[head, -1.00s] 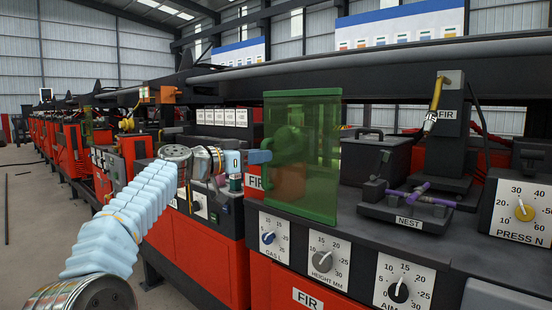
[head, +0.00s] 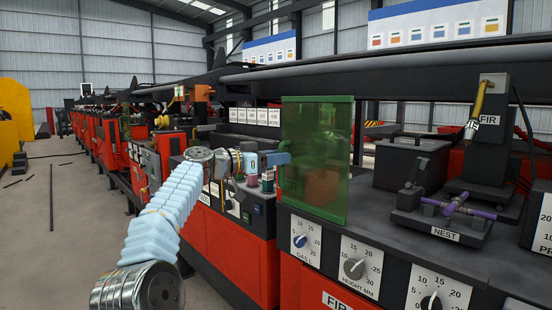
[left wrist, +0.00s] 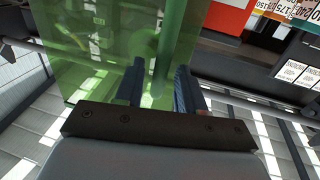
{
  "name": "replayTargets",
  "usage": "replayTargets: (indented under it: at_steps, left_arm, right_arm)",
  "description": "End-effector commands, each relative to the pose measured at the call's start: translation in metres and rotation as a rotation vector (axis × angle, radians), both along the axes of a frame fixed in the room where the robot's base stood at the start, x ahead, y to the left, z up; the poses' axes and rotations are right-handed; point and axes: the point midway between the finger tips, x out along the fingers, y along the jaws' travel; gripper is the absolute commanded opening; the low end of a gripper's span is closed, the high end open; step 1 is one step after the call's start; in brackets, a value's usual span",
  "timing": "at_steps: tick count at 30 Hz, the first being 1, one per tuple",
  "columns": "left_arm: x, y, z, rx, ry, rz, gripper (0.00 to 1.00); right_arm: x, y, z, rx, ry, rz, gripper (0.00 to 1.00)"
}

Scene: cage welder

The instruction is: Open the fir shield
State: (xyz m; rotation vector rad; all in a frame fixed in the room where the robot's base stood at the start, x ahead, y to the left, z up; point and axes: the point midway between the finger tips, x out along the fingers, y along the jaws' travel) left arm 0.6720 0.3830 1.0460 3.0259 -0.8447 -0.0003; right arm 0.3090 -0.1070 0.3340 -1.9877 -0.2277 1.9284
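The fir shield (head: 330,125) is a see-through green panel standing upright on the front of the dark FIR bench, with a reddish shape showing through it. My left gripper (head: 285,158) reaches in from the left to the panel's left part. In the left wrist view the shield (left wrist: 90,50) fills the upper left. A green upright bar (left wrist: 172,35) runs between the two blue fingers of my left gripper (left wrist: 160,75). The fingers stand apart on either side of the bar, and a gap seems to show; contact is unclear. My right gripper is out of view.
Right of the shield are a black box (head: 410,163), the NEST fixture (head: 445,215) with a purple bar, and a torch on a FIR post (head: 488,130). Dials (head: 354,267) line the bench front. Open floor (head: 60,220) lies at the left.

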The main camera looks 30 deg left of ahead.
Motion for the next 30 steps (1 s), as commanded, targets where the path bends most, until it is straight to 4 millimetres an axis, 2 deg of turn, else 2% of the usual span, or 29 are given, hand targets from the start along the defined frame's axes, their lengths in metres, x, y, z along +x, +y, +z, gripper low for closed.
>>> replayTargets:
  at_steps: [11, 14, 24, 30]
  left_arm:
    - [-0.005, 0.004, -0.001, -0.001, -0.001, 0.002, 0.42]
    - [-0.017, 0.012, -0.003, 0.000, -0.001, 0.004, 0.42]
    - [-0.087, 0.054, -0.003, 0.000, 0.000, 0.004, 0.42]
    - [-0.112, 0.068, -0.001, -0.001, 0.001, 0.001, 0.42]
  right_arm:
    - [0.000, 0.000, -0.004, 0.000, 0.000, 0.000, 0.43]
    - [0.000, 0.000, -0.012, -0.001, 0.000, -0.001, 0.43]
    - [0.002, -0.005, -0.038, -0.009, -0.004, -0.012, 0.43]
    - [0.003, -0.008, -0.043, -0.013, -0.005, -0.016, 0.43]
